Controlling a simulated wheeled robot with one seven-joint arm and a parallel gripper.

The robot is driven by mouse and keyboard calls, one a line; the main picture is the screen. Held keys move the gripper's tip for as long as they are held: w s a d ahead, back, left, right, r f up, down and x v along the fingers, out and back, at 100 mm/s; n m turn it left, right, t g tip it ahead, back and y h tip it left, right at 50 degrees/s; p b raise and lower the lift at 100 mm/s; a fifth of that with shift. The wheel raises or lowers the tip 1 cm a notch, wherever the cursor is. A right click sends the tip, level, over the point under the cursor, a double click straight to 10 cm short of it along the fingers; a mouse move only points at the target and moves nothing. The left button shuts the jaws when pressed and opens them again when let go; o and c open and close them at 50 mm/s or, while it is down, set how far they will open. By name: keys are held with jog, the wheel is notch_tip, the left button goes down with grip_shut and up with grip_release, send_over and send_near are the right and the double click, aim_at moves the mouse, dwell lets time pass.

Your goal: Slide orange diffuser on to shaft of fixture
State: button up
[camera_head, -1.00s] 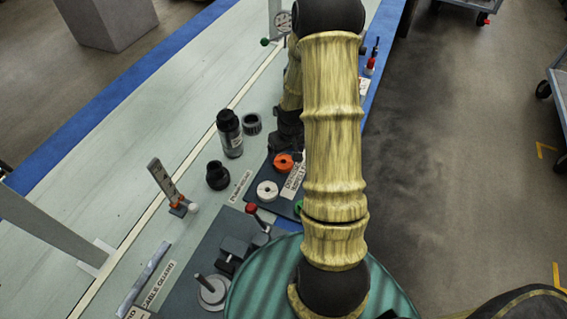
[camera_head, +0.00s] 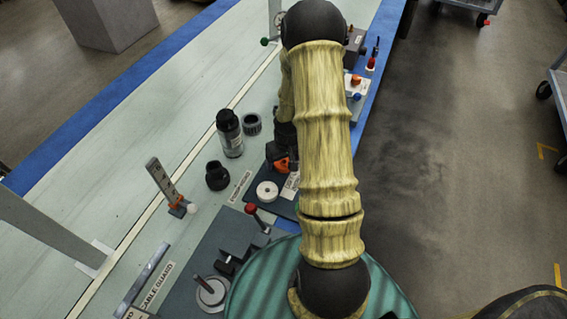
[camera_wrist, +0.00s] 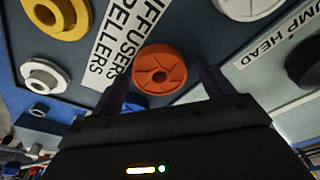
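The orange diffuser (camera_head: 281,165) is a round disc with a central hole, lying on the dark labelled mat. It also shows in the wrist view (camera_wrist: 160,70). My gripper (camera_wrist: 160,78) is open, with one dark finger to each side of the diffuser. I cannot tell whether the fingers touch it. In the head view my gripper (camera_head: 280,155) is over the diffuser and partly hides it. The fixture (camera_head: 211,293), a round metal base with a short upright shaft, stands at the lower middle of the head view, well apart from my gripper.
A white disc (camera_head: 267,191) lies near the diffuser. A black cup (camera_head: 217,176), a dark bottle (camera_head: 230,133) and a ribbed black ring (camera_head: 252,124) stand to the left. A red-knobbed lever (camera_head: 252,210) rises between the mat and the fixture. A yellow ring (camera_wrist: 55,15) shows in the wrist view.

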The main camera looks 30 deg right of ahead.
jog(key=c, duration=0.9)
jog(key=shift+r, duration=0.1)
notch_tip(320, 180, up, 10)
jog(key=p, duration=0.1)
jog(key=shift+p, duration=0.35)
jog(key=w+a+f, duration=0.4)
jog(key=a, duration=0.2)
jog(key=shift+a+n, duration=0.3)
